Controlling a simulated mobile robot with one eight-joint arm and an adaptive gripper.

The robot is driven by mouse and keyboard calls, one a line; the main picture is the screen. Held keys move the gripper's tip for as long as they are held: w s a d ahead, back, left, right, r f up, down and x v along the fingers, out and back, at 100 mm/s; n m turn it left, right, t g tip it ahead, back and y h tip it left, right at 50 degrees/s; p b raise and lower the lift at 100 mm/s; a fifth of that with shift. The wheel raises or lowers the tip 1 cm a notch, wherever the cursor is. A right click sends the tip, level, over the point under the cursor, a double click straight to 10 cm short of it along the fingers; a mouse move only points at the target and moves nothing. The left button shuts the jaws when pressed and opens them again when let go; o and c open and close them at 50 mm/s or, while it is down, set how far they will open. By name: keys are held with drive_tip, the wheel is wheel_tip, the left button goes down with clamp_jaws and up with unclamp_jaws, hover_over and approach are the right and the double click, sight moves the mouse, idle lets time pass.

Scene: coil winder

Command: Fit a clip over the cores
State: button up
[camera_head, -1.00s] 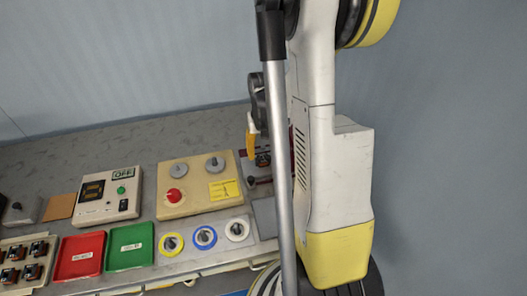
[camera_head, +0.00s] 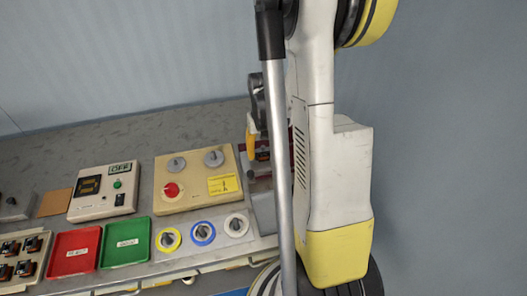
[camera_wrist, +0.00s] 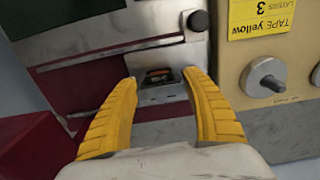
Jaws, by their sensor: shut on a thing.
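My gripper (camera_wrist: 160,78) has two yellow fingers, with their tips on either side of a small grey metal piece (camera_wrist: 165,93). It looks like the clip, though its shape is hard to make out. A dark block with a copper-orange patch (camera_wrist: 158,76) shows just beyond it; it looks like the wound cores. I cannot tell whether the clip and the cores touch. In the head view my gripper (camera_head: 250,135) is at the right end of the bench, partly hidden by my arm, beside a dark and orange part (camera_head: 262,155).
A beige box (camera_head: 197,180) with knobs and a yellow tape label stands close on the gripper's right in the wrist view. A grey and dark red fixture (camera_wrist: 110,55) lies ahead. Three tape rolls (camera_head: 203,234), a green tray (camera_head: 125,242) and a red tray (camera_head: 74,251) line the bench front.

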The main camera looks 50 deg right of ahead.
drive_tip(key=shift+f, duration=0.3)
drive_tip(key=o, duration=0.8)
drive_tip(key=shift+r, duration=0.1)
drive_tip(key=shift+r, duration=0.1)
wheel_tip(320, 180, up, 12)
drive_tip(key=shift+f, duration=0.1)
